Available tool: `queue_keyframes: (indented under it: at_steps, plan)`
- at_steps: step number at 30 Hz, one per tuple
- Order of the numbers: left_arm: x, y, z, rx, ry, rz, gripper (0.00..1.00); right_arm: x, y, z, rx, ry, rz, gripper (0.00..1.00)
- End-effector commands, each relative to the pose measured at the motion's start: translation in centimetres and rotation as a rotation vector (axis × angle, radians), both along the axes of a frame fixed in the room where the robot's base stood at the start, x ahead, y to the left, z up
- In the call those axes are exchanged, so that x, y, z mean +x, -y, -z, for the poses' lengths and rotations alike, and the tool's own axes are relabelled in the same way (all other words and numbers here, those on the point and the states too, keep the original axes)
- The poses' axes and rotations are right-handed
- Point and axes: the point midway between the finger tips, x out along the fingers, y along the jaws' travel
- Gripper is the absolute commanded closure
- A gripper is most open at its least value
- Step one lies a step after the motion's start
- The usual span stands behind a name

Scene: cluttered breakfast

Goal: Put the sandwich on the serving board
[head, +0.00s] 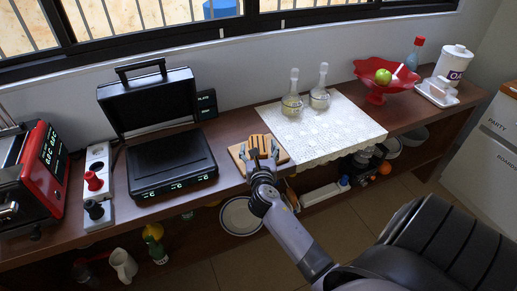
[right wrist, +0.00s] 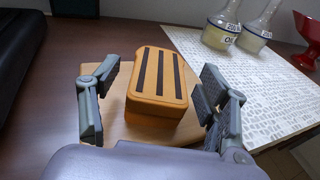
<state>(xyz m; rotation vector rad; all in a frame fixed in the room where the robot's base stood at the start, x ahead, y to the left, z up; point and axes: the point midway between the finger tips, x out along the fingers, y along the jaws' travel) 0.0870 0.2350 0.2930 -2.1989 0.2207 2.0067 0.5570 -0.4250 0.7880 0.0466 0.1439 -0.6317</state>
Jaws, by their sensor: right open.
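The sandwich (head: 258,142), golden brown with dark grill stripes, lies on the wooden serving board (head: 283,157) at the counter's front edge. In the right wrist view the sandwich (right wrist: 157,88) rests on the board (right wrist: 115,132). My right gripper (head: 262,153) is over the near part of the board. Its fingers (right wrist: 158,92) are open, one on each side of the sandwich, with a visible gap on both sides. My left gripper is not in view.
An open sandwich press (head: 170,160) stands left of the board. A white patterned mat (head: 335,130) with two glass bottles (head: 291,105) lies to the right. A red stand (head: 376,95) holds a green apple (head: 383,76). A lower shelf holds a plate (head: 240,216).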

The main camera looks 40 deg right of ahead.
Motion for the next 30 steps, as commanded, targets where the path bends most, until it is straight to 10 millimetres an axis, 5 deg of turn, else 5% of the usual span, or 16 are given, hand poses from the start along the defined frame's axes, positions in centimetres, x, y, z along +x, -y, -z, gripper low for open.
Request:
queue_keyframes:
  at_steps: [15, 30]
  plan:
    - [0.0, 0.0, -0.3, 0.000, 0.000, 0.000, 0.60, -8.0, -5.9, -1.2, 0.003, -0.004, 0.000, 0.31]
    - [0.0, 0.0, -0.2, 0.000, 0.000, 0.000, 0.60, -9.2, -6.7, -1.6, 0.001, -0.002, 0.000, 0.31]
